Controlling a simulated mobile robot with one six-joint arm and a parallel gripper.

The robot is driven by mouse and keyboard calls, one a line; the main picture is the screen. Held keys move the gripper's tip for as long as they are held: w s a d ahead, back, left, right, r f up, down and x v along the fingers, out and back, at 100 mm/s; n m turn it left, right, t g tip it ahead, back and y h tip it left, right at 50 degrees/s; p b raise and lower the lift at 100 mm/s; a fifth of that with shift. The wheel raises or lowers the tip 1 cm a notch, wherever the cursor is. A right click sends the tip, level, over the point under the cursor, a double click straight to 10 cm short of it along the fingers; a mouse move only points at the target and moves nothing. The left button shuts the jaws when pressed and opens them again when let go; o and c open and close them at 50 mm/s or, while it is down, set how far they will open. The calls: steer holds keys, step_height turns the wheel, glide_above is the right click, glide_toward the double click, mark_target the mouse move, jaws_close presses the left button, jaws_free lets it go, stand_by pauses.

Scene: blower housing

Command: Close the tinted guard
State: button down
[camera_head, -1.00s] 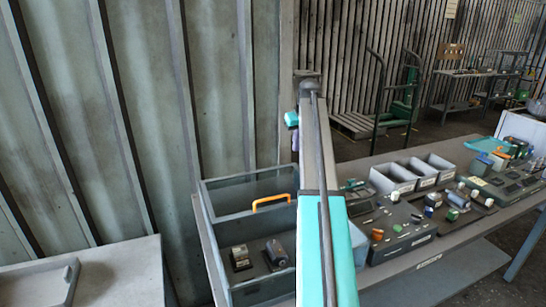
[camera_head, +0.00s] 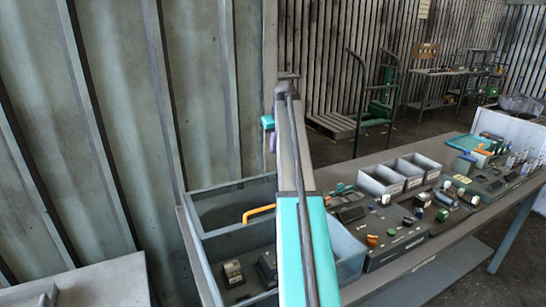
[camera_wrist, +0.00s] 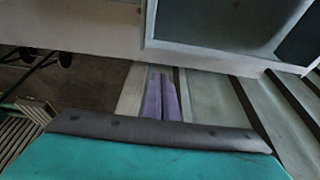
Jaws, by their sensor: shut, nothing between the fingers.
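The tinted guard (camera_head: 236,204) is a smoky panel in a grey frame over the far part of a grey open-topped housing (camera_head: 207,268). An orange handle (camera_head: 258,213) sits along its near edge. The near part of the housing is uncovered and shows small dark devices inside. My arm crosses in front and hides the housing's right part. My gripper (camera_head: 271,143) shows beyond the housing, with only a bit of purple finger visible. In the wrist view its purple fingers (camera_wrist: 162,78) are together and empty, apart from a grey frame with a dark pane (camera_wrist: 230,22).
Grey bins (camera_head: 400,174) and control panels with coloured knobs (camera_head: 398,240) fill the bench right of the housing. A ribbed wall (camera_head: 110,110) stands close at left. A pale table (camera_head: 95,285) is at lower left. A green trolley (camera_head: 380,100) stands behind.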

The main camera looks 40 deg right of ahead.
step_height(320, 180, down, 9)
steer(key=p, duration=0.4)
steer(key=shift+s, duration=0.45)
stand_by(0.3)
